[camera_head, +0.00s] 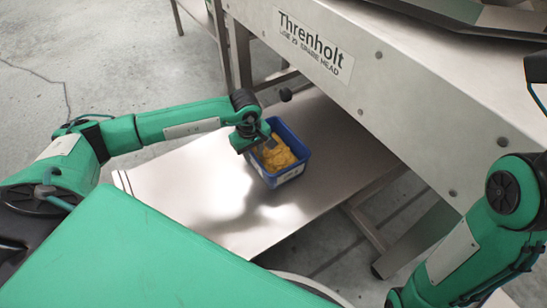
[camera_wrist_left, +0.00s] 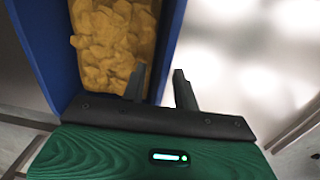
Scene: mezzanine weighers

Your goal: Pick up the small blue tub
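The small blue tub (camera_head: 282,179) stands upright on the shiny metal shelf and holds yellow-orange chips (camera_head: 276,155). My left gripper (camera_head: 262,143) is at the tub's left rim in the head view. In the left wrist view, the gripper (camera_wrist_left: 161,85) is open, with its two fingers apart. One finger is over the chips (camera_wrist_left: 115,40) inside the tub and the other is outside, with the blue tub wall (camera_wrist_left: 172,40) between them. I see a gap on both sides of the wall. My right gripper is out of view; only its arm shows at the right.
The metal shelf (camera_head: 200,185) has bare room left of and in front of the tub. A big machine housing labelled Threnholt (camera_head: 400,95) overhangs the shelf behind and to the right. A metal leg (camera_head: 240,50) stands behind my left wrist.

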